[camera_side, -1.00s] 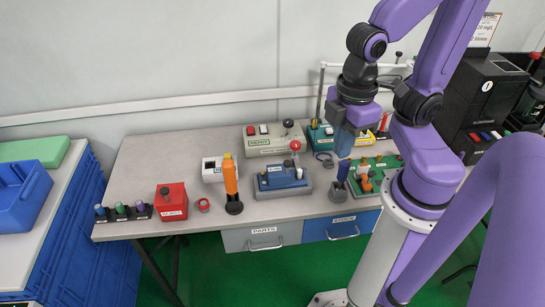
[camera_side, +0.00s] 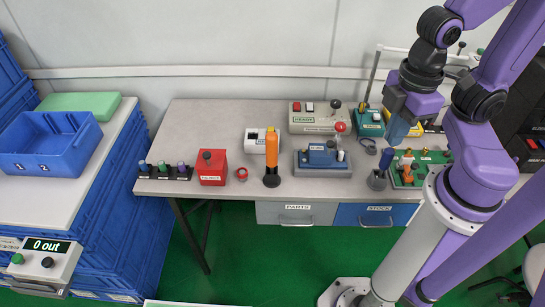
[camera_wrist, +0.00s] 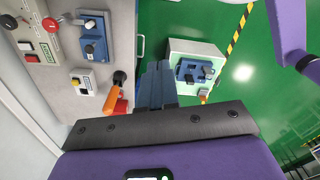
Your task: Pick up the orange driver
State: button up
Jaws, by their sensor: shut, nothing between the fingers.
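The orange driver (camera_side: 271,150) stands upright, its lower end in a round black base (camera_side: 271,181) near the front edge of the grey table. In the wrist view the driver (camera_wrist: 111,101) shows left of the fingers, with its black base above it in the picture. My gripper (camera_side: 398,130) is above the table's right part, well right of the driver and apart from it. In the wrist view my gripper (camera_wrist: 157,70) has its blue fingers together and empty.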

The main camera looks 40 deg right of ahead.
jog(key=o, duration=1)
jog(key=shift+o, duration=0.2)
jog(key=n, duration=0.5)
send_over(271, 134)
notch_tip(271, 134, down, 16)
jog(key=shift+f, duration=0.2)
